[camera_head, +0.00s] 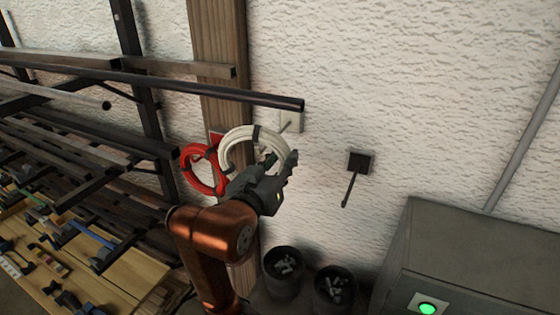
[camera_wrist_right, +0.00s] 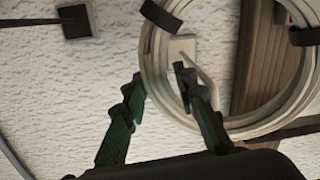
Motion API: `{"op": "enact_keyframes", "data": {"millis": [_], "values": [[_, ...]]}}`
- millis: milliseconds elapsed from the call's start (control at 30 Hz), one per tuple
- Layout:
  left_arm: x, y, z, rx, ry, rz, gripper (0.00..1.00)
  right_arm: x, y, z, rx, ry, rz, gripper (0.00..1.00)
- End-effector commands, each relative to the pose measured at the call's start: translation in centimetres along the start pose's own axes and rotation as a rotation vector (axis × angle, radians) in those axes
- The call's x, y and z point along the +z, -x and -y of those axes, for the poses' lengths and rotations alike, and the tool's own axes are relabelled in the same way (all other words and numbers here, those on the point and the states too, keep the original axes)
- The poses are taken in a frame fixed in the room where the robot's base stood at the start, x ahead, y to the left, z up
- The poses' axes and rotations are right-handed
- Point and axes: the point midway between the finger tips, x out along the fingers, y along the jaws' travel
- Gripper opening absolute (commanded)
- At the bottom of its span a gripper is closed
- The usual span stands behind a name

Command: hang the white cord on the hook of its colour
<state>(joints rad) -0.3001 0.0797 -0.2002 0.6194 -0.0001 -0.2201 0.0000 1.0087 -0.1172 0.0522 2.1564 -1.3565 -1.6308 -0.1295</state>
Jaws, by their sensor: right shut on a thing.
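The white cord (camera_head: 228,148) is a coil bound with dark ties, held up in front of the wall. My right gripper (camera_head: 275,168) is shut on the lower right of this coil. In the right wrist view the coil (camera_wrist_right: 152,62) passes between the fingers (camera_wrist_right: 160,80). The white hook (camera_head: 291,121) is a pale plate with a peg, just right of the coil's top. In the wrist view the hook's plate (camera_wrist_right: 181,46) shows through the ring; I cannot tell whether the peg passes through it. My left gripper is not in view.
A red cord (camera_head: 190,178) hangs by a red plate left of the white coil. A black hook (camera_head: 359,162) is on the wall to the right. A long dark bar (camera_head: 250,97) from the rack juts out just above the coil. A grey cabinet (camera_head: 480,255) stands lower right.

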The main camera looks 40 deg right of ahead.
Motion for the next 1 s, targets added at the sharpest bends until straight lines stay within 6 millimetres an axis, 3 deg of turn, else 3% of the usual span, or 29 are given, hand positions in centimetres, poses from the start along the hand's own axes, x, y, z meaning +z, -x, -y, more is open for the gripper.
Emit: {"op": "enact_keyframes", "data": {"millis": [400,1000], "values": [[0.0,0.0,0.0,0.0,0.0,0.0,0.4,0.0,-2.2,-0.1,0.001,0.0,-0.003,0.0],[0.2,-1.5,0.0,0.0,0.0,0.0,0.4,2.2,-3.5,0.2,-0.001,-0.002,-0.003,0.0]]}}
